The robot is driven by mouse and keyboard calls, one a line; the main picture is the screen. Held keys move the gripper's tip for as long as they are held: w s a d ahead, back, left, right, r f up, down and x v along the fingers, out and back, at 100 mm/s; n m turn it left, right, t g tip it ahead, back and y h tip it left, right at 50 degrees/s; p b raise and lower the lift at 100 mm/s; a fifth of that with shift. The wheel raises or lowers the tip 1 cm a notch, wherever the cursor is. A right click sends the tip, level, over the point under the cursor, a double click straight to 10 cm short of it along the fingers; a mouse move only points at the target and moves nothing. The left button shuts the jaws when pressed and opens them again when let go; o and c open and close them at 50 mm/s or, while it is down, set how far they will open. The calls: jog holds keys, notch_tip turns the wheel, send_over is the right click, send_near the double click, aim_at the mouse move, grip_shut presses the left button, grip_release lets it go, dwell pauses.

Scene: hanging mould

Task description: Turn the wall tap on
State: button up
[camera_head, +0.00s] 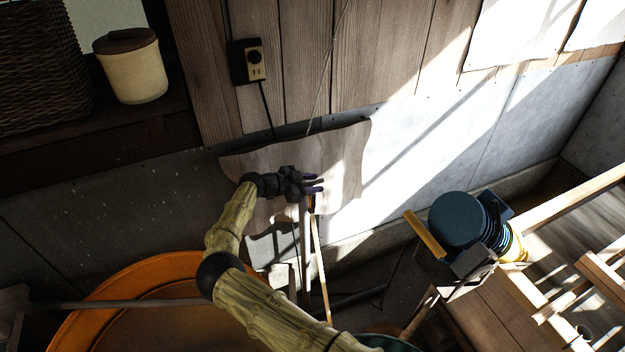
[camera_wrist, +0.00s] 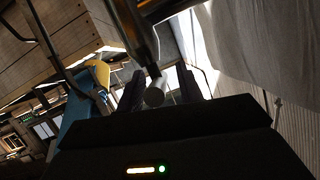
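My gripper (camera_head: 314,185) reaches from the left to the wall tap, in front of a pale cloth sheet. In the wrist view its two dark fingers (camera_wrist: 160,89) stand apart. A round grey metal end of the tap (camera_wrist: 155,93) shows between them, with gaps that seem to remain on both sides. A curved metal pipe (camera_wrist: 143,35) runs up from there. In the head view the tap is mostly hidden by my gripper; a pale upright pipe (camera_head: 305,245) shows below it. I cannot tell the handle's position, and no water is seen.
A large orange basin (camera_head: 120,285) stands below left. The pale sheet (camera_head: 345,150) hangs on the wall behind my gripper. A blue-topped device (camera_head: 457,220) and wooden frames stand to the right. A power outlet (camera_head: 255,63) with a cord is above, and a lidded pot (camera_head: 132,70) sits on a shelf.

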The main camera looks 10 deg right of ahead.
jog(key=shift+c, duration=0.3)
grip_shut()
